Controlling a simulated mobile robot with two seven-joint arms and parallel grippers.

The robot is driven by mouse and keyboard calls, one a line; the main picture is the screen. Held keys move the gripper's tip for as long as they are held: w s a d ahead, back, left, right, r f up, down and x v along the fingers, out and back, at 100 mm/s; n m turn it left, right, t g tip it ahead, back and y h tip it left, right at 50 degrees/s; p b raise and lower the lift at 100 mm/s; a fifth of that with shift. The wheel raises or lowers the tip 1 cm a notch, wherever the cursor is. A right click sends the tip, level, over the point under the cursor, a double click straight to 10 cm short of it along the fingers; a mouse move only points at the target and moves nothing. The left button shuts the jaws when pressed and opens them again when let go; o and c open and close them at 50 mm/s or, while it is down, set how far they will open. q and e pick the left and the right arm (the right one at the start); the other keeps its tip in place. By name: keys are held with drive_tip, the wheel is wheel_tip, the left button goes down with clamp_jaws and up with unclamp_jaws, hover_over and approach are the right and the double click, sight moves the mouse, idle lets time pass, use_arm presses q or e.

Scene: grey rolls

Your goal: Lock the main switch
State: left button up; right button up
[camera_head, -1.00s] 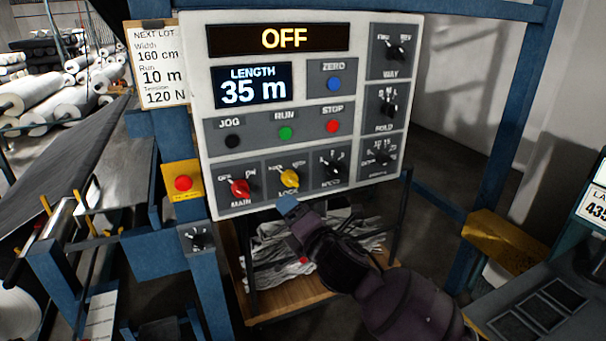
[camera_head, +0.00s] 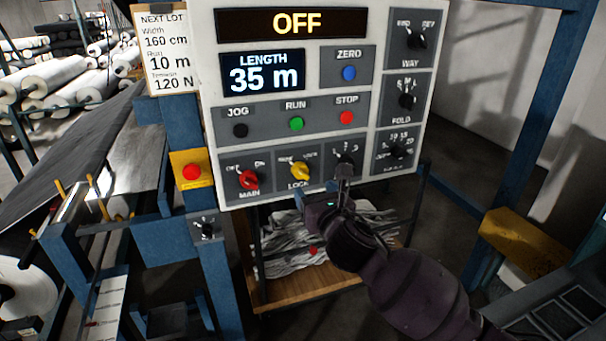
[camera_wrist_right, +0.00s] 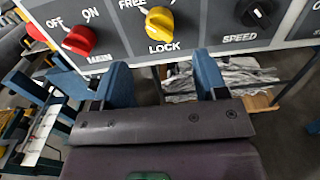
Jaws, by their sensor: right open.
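The control panel (camera_head: 285,143) fills the upper middle of the head view; its display (camera_head: 296,24) reads OFF. The red MAIN knob (camera_head: 249,179) is at its lower left, also in the right wrist view (camera_wrist_right: 80,40). Beside it is the yellow LOCK knob (camera_head: 300,171), with FREE printed at its upper left in the right wrist view (camera_wrist_right: 159,24). Its exact setting is hard to read. My right gripper (camera_head: 327,188) is open and empty just below the panel's lower edge. In the wrist view its blue fingers (camera_wrist_right: 162,78) stand apart below the yellow knob. My left gripper is out of view.
The black SPEED knob (camera_head: 345,161) is right of the yellow one. A red button on a yellow plate (camera_head: 191,173) and a small black knob (camera_head: 207,226) are at the left. Blue frame posts (camera_head: 524,125) stand beside the panel. A wooden shelf with grey cloth (camera_head: 300,290) is below.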

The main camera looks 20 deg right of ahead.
sight(303, 176)
drive_tip(key=w, duration=0.8)
drive_tip(key=shift+w+a+p, duration=0.15)
drive_tip(key=shift+w+p, duration=0.05)
drive_tip(key=shift+p, duration=0.15)
drive_tip(key=shift+c, duration=0.3)
drive_tip(key=c, duration=0.9)
drive_tip(key=shift+o, duration=0.2)
